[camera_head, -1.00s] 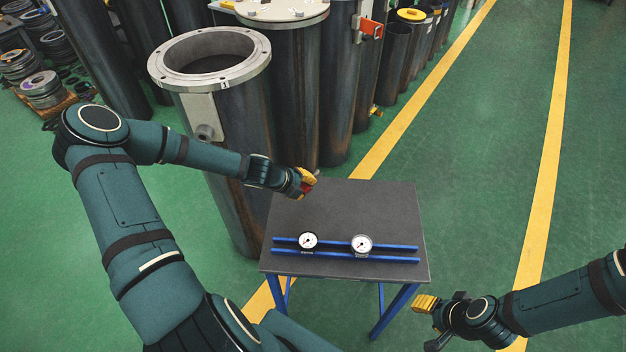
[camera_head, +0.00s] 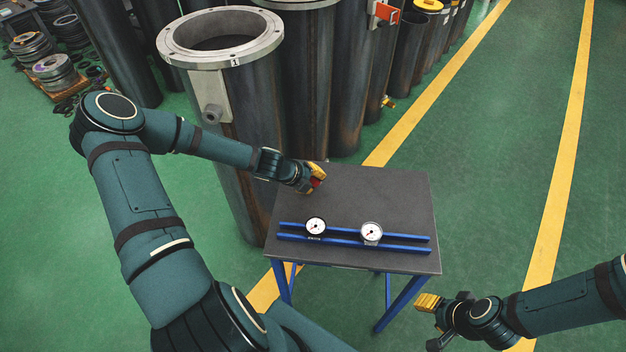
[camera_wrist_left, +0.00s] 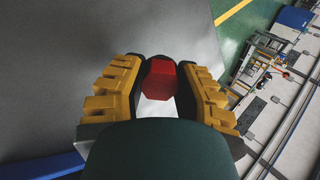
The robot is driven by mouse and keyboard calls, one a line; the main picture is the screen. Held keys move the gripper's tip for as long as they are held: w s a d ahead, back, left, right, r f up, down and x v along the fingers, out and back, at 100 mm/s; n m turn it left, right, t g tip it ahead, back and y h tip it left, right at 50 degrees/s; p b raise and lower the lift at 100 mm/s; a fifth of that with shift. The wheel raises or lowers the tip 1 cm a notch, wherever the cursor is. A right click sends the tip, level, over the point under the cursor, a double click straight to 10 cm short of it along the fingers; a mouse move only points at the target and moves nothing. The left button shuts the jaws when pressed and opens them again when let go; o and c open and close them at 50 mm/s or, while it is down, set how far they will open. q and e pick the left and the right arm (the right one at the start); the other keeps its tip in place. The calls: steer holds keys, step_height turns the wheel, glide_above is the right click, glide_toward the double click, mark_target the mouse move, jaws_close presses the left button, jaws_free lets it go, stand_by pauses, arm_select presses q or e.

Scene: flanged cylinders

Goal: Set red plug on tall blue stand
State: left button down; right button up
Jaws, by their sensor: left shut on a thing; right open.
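My left gripper (camera_head: 317,176) is shut on the red plug (camera_wrist_left: 161,78), a small red block between yellow-padded fingers in the left wrist view. In the head view only a bit of the plug's red shows at the fingertips, over the back left part of a dark-topped table. This table (camera_head: 385,195) has blue legs and two blue rails on top; no separate tall blue stand can be made out. My right gripper (camera_head: 428,302) is open and empty, right of the table's front corner.
Two round white gauges, a left one (camera_head: 315,226) and a right one (camera_head: 371,232), sit at the blue rails. A tall flanged cylinder (camera_head: 222,45) stands close to the table's left side, with more cylinders behind. Open green floor lies to the right.

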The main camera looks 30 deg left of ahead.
arm_select(q)
steer(key=shift+f, duration=0.4)
steer(key=c, duration=0.7)
jaws_free()
steer(key=shift+s, duration=0.1)
steer(key=v, duration=1.2)
steer(key=shift+r, duration=0.2)
